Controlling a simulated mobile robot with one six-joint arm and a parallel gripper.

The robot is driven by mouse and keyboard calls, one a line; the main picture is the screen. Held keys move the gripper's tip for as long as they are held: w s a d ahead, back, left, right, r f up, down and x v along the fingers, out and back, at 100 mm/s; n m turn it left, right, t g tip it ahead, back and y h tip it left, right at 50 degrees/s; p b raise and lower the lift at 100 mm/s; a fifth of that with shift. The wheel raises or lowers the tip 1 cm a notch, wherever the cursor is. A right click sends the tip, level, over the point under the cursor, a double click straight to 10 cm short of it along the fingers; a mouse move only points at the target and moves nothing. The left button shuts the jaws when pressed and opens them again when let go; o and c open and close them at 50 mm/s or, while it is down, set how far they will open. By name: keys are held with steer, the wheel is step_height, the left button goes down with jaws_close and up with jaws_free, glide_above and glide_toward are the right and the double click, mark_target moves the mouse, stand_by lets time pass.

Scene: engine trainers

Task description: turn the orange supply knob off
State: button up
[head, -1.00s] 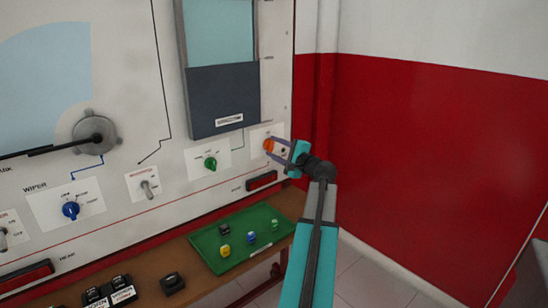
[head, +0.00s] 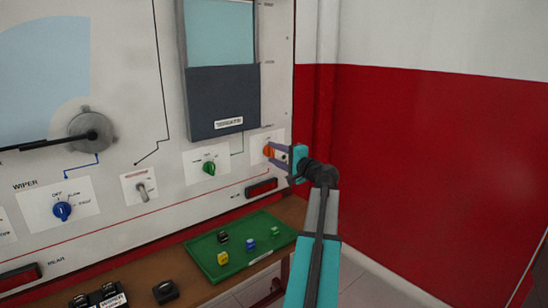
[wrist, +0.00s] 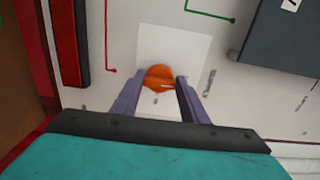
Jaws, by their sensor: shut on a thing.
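The orange supply knob (head: 268,151) sits on a white label plate at the right end of the panel. In the wrist view the orange knob (wrist: 160,74) is round and lies between two purple-grey fingers. My gripper (head: 276,155) reaches it from the right and is shut on it. In the wrist view, my gripper (wrist: 161,84) has one finger at each side of the knob. The knob's pointer and its label are too small or hidden to read, so its setting cannot be told.
A green knob (head: 209,168) is left of the orange one. A red block (head: 261,187) sits just below on the panel. A green tray (head: 205,245) with several small coloured pieces lies on the bench below. A red and white wall (head: 430,150) stands at right.

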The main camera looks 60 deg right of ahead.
steer(key=shift+w+r, duration=0.15)
steer(key=o, duration=1)
steer(key=shift+o, duration=0.4)
steer(key=v, duration=1.4)
steer(key=shift+p, duration=0.35)
